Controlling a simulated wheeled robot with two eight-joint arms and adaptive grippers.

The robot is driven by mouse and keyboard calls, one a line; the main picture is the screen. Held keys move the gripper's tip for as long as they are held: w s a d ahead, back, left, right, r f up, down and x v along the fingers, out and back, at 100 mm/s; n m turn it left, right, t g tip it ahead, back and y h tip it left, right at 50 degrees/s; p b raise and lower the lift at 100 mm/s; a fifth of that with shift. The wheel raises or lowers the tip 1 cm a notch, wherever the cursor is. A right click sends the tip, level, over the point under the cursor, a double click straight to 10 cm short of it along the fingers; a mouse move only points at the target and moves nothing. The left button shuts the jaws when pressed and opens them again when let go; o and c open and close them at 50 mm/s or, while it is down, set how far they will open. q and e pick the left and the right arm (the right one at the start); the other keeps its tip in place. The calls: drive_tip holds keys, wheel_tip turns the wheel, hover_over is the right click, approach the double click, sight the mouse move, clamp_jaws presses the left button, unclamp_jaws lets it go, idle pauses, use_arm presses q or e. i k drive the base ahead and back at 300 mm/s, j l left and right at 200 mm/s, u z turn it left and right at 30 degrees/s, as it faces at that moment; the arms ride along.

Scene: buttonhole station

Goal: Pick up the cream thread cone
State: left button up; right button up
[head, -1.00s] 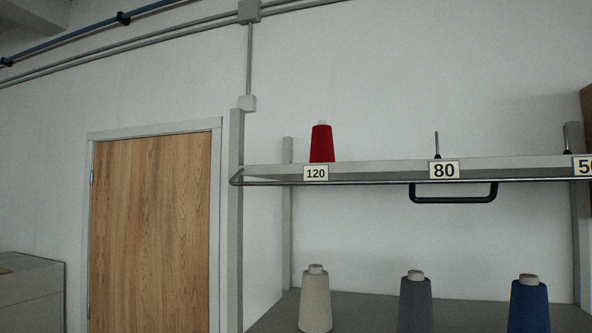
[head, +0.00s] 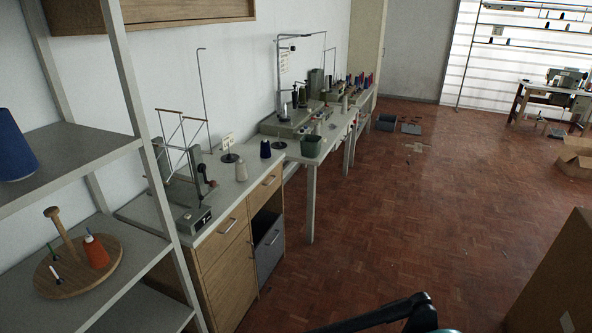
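The cream cone seen earlier on the shelf is outside the present view. Neither of my grippers can be made out. A dark part of one of my arms shows at the bottom edge, but its gripper is not visible.
A shelf rack (head: 158,190) at the left holds a blue cone (head: 14,148) and a round wooden stand (head: 72,285) with an orange cone (head: 96,252). Winding machines line the worktop (head: 222,207). A cardboard box (head: 550,285) stands at lower right.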

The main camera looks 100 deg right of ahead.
sight(242, 174)
drive_tip(key=z, duration=2.95)
drive_tip(key=i+l, duration=0.45)
drive_tip(key=i, duration=0.25)
drive_tip(key=i+l+u, duration=0.1)
drive_tip(key=i+l, duration=0.35)
drive_tip(key=i, duration=0.25)
drive_tip(key=i+l+u, duration=0.1)
drive_tip(key=i+l, duration=0.4)
drive_tip(key=i, duration=0.2)
